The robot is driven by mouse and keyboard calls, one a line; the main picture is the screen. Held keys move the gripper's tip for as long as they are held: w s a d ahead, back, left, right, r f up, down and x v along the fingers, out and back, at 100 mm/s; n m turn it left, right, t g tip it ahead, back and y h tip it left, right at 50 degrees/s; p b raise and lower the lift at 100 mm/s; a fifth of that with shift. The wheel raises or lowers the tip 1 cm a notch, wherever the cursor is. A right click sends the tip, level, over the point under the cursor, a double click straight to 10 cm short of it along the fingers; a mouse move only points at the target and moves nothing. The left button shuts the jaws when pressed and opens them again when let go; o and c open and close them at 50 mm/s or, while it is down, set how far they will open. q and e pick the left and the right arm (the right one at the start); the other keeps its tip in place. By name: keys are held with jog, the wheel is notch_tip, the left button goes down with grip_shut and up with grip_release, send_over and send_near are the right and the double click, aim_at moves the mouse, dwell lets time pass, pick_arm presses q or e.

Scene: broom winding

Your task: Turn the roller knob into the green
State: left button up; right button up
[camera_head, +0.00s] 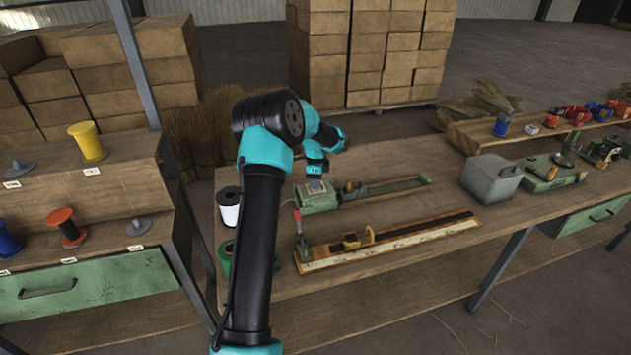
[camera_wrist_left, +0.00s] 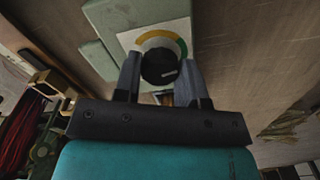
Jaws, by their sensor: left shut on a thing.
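The roller knob (camera_wrist_left: 158,68) is round and black with a short white mark on its right side. It sits on a pale dial plate (camera_wrist_left: 126,38) with an arc that runs from yellow at the top to green at the right. The plate is on a green machine (camera_head: 318,203) on the bench. My left gripper (camera_wrist_left: 160,75) is shut on the knob, one finger on each side. In the head view my left gripper (camera_head: 315,184) reaches down to the machine and hides the knob. My right gripper is in neither view.
A wooden board with a dark strip (camera_head: 400,236) lies in front of the machine. A white spool (camera_head: 229,212) stands to its left. A grey metal box (camera_head: 490,177) is to the right. A shelf with coloured spools (camera_head: 88,141) is at the left.

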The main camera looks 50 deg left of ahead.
pick_arm(q)
jog(key=shift+m, duration=0.9)
jog(key=o, duration=0.9)
jog(key=shift+r, duration=0.15)
notch_tip(320, 180, up, 17)
jog(key=shift+r, duration=0.1)
dwell(0.3)
